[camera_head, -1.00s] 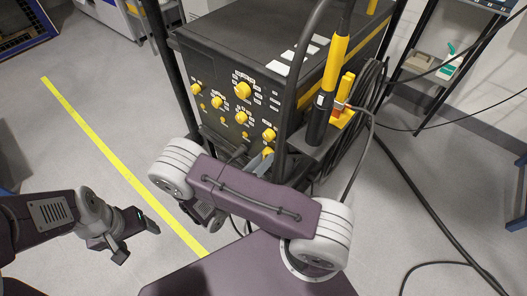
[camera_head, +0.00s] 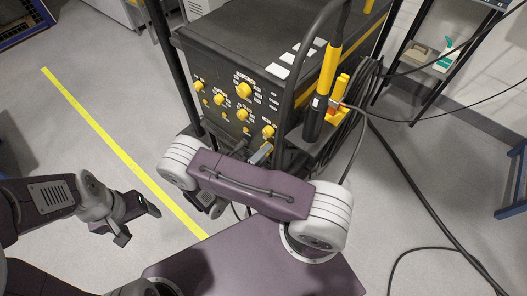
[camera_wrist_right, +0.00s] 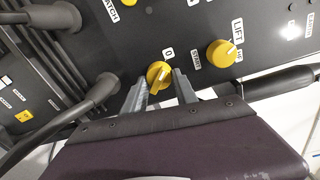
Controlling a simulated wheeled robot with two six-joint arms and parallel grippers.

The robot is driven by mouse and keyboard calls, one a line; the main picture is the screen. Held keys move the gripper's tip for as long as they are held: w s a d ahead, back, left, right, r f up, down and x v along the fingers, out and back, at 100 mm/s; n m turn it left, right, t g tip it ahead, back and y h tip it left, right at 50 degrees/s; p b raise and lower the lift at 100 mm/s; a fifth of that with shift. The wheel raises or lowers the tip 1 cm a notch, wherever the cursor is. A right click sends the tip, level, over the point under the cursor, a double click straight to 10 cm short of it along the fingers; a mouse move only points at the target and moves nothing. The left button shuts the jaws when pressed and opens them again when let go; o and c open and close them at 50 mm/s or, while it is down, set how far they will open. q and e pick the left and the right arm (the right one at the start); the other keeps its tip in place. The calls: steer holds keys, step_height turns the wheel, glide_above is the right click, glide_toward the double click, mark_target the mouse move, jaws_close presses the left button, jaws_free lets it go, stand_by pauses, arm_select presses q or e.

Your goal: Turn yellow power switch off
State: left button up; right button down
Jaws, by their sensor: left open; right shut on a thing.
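The yellow power switch (camera_wrist_right: 159,75) is a round knob with a white pointer mark, low on the black front panel. In the right wrist view it sits between the fingertips of my right gripper (camera_wrist_right: 160,84), which is shut on it. A "0" label shows just above the knob, and its pointer leans to the upper right. In the head view my right gripper (camera_head: 262,153) is at the panel's lower edge and hides the switch. My left gripper (camera_head: 136,222) is open and empty, low over the floor at the left, away from the machine.
The black machine (camera_head: 255,50) has several other yellow knobs, including one by the "LIFT" label (camera_wrist_right: 221,53). A yellow and black torch (camera_head: 324,85) stands at its right side. Black cables (camera_head: 415,195) trail on the floor. Floor at the left is clear.

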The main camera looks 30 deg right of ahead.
steer(key=shift+n, duration=0.3)
stand_by(0.4)
steer(key=c, duration=1)
jaws_free()
steer(key=shift+o, duration=0.2)
steer(key=v, duration=0.9)
